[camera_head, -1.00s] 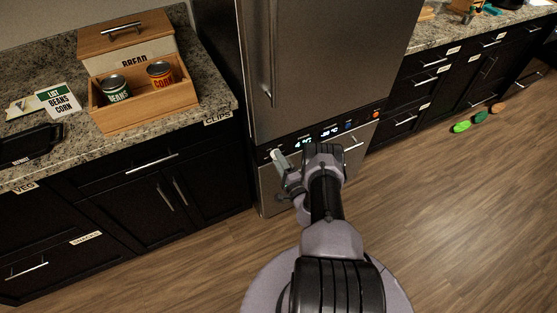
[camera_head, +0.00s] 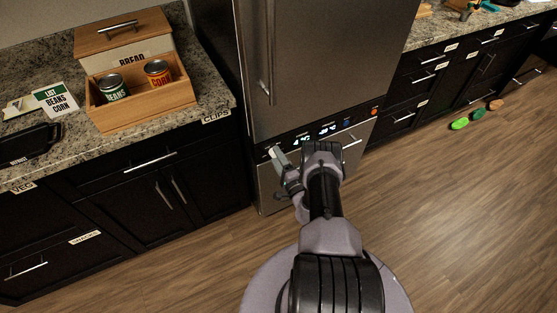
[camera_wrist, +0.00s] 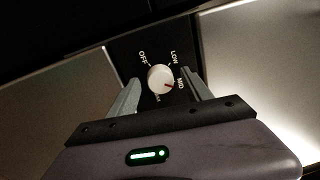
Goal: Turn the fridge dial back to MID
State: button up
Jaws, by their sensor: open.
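The fridge dial (camera_wrist: 159,79) is a white round knob with a red pointer mark on a dark panel in the wrist view. OFF, LOW and MID are printed around it, and a partly hidden label sits below it. The red mark points to the lower right, on the MID label's side; exact alignment is hard to tell. My gripper (camera_wrist: 160,75) is open, with one finger on each side of the dial; I cannot tell whether they touch it. In the head view, my gripper (camera_head: 278,155) is at the left end of the control strip on the fridge (camera_head: 325,65).
The fridge's control strip has lit displays (camera_head: 326,130) to the right of my gripper. A counter at the left holds a wooden bread box (camera_head: 125,47) with cans in front. The wooden floor at right is mostly clear, with several small colored items (camera_head: 479,114) near the cabinets.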

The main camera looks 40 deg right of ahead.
jog(key=p+v, duration=0.5)
jog(key=v, duration=1.2)
jog(key=shift+s, duration=0.2)
jog(key=w+a+r+n+g+y, duration=0.2)
jog(key=w+a+r+n+y, duration=0.25)
jog(key=w+r+y, duration=0.5)
jog(key=w+a+r+n+g+y, duration=0.1)
jog(key=w+a+r+n+y, duration=0.35)
jog(key=r, duration=0.75)
jog(key=s+a+r+n+g+y+b, duration=0.1)
jog(key=a+r+n+g+y, duration=0.35)
jog(key=a+r+g, duration=0.6)
jog(key=s+a+r+n+g+h, duration=0.3)
jog(key=s+a+r+h, duration=0.1)
jog(key=s+a+r, duration=0.4)
jog(key=s+a+r+t+h+b, duration=0.1)
jog(key=s+a+r+t+h, duration=0.1)
jog(key=s+r+t+h, duration=0.2)
jog(key=s+r+h, duration=0.3)
jog(key=s+r, duration=0.2)
jog(key=s, duration=0.3)
jog(key=shift+s+a+n+h, duration=0.3)
jog(key=shift+a+n+h, duration=0.05)
